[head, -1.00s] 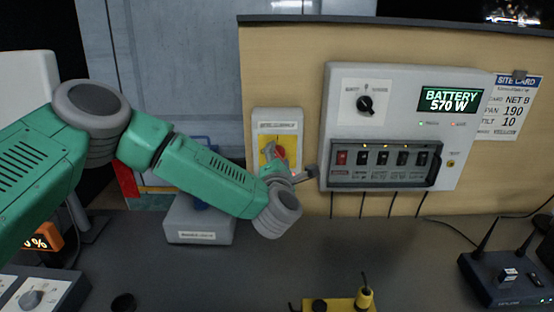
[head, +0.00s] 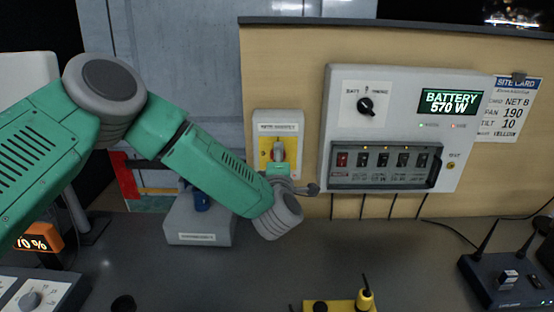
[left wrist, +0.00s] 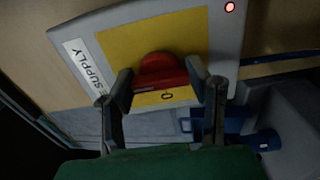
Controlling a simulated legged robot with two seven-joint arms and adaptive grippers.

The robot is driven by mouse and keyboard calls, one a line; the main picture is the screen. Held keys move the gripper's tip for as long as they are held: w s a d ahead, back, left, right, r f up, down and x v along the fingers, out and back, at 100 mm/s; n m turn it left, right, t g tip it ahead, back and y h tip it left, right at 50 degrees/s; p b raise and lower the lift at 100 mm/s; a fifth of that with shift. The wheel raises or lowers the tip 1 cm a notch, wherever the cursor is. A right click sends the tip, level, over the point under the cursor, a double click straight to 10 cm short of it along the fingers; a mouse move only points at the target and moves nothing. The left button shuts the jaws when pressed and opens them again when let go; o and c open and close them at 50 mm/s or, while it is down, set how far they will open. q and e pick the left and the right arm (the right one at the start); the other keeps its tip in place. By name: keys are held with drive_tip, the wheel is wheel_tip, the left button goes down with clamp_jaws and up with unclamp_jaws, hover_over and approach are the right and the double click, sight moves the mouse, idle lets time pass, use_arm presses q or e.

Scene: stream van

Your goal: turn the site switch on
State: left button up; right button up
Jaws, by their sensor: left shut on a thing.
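The site switch is a red knob (left wrist: 160,72) on a yellow plate (left wrist: 120,48), on a pale box labelled SUPPLY. In the head view the box (head: 291,127) is fixed to the wooden wall, left of the power panel. My left gripper (left wrist: 162,76) has one finger on each side of the red knob and is shut on it. A "0" mark shows just below the knob in the left wrist view, and a small red lamp is lit at the box's corner. In the head view my left gripper (head: 279,151) hides most of the knob. My right gripper is not in view.
The power panel (head: 400,87) reads BATTERY 570 W and has a black selector knob (head: 365,105) and a row of rocker switches. A grey box (head: 200,222) stands below my left arm. A yellow device (head: 340,305) sits at the front. The middle counter is clear.

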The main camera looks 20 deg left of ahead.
use_arm(q)
drive_tip(key=shift+s+d+f, duration=0.15)
drive_tip(key=shift+d+f, duration=0.15)
drive_tip(key=shift+f, duration=0.05)
drive_tip(key=o, duration=1.2)
drive_tip(key=shift+c, duration=0.2)
drive_tip(key=shift+d+r, duration=0.15)
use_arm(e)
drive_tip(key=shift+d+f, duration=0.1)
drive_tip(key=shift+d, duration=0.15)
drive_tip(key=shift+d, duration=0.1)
use_arm(q)
drive_tip(key=v, duration=1.2)
drive_tip(key=shift+d, duration=0.2)
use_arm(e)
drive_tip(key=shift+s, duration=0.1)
